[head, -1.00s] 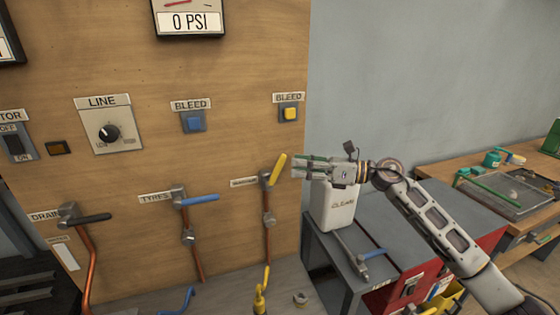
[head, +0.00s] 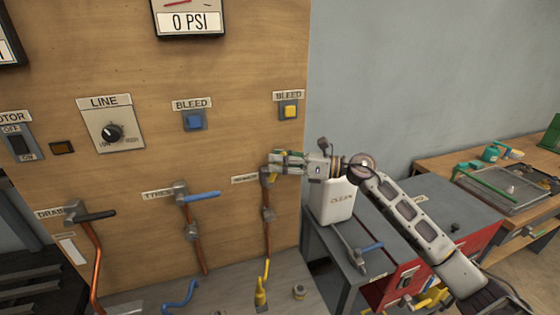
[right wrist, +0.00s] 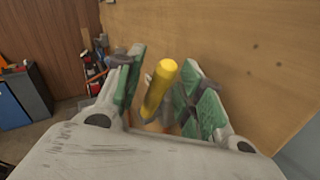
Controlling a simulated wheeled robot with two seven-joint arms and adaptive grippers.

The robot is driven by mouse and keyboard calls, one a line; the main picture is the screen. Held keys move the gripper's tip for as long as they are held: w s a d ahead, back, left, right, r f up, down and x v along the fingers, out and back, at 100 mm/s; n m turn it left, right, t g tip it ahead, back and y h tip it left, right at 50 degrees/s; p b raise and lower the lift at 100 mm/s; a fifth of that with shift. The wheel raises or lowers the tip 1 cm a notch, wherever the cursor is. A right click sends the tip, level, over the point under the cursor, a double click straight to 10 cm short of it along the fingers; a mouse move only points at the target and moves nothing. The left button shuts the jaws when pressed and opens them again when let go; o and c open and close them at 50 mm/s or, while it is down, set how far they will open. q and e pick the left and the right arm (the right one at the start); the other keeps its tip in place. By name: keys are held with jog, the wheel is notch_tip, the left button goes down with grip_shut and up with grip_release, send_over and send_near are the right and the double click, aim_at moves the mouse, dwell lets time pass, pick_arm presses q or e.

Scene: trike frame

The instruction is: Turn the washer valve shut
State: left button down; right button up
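The washer valve has a yellow lever handle (right wrist: 158,92), on a copper pipe (head: 268,235) at the right of the wooden panel. Its label (head: 245,180) is too small to read clearly. My right gripper (head: 276,160) is at this valve and hides most of the handle in the head view. In the right wrist view, the green-padded fingers of my right gripper (right wrist: 160,90) are spread, with the yellow handle between them. A gap shows at each side of the handle. My left gripper is not in view.
The tyres valve (head: 200,196) with a blue lever and the drain valve (head: 95,216) with a black lever are further left. A yellow bleed button (head: 290,110) is above.

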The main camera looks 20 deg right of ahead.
grip_shut()
dwell(0.4)
